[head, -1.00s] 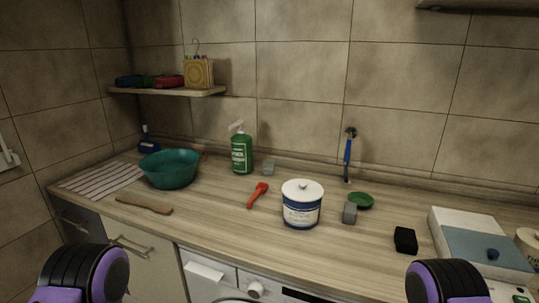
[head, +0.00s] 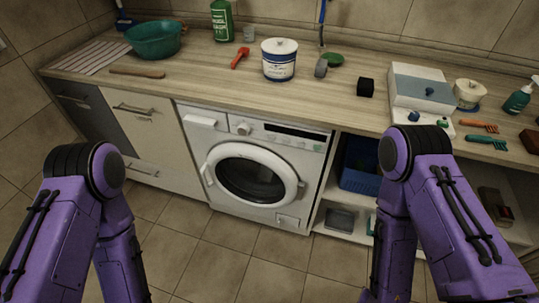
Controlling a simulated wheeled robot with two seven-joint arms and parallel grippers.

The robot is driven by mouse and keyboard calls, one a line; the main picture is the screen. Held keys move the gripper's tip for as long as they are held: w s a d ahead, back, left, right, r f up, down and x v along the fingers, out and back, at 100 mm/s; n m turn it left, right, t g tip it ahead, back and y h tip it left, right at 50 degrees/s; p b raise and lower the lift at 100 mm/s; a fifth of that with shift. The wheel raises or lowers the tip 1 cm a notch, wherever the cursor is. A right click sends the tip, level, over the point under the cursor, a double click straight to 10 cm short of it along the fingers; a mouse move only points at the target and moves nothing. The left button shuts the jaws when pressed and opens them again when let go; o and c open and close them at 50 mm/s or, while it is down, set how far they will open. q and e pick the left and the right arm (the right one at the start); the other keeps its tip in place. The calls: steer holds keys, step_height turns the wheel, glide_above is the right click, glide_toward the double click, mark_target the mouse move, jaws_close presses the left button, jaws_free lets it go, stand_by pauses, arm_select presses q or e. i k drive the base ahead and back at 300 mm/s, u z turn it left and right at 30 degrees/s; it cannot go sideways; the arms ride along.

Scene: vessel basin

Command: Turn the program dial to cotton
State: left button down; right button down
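A white front-loading washing machine (head: 254,172) stands under the wooden counter, its round door (head: 249,177) closed. The program dial (head: 242,129) is a round white knob on its upper panel, between the detergent drawer (head: 201,120) and a dark display strip (head: 294,132). The dial's markings are too small to read. My purple arms come in at the left and right, both well short of the machine. Neither gripper shows in the head view.
The counter (head: 190,77) above holds a teal basin (head: 154,40), a white and blue tub (head: 279,59) and a white and blue-grey box (head: 424,88). An open shelf with a blue crate (head: 361,165) is right of the machine. The tiled floor in front is clear.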

mark_target(244, 129)
steer(key=z, duration=0.05)
steer(key=k, duration=0.55)
steer(key=u, duration=0.4)
steer(key=i, duration=0.65)
steer(key=z, duration=0.55)
steer(key=k, duration=1.3)
steer(key=z, duration=0.65)
steer(key=i, duration=1.65)
steer(key=u, duration=0.3)
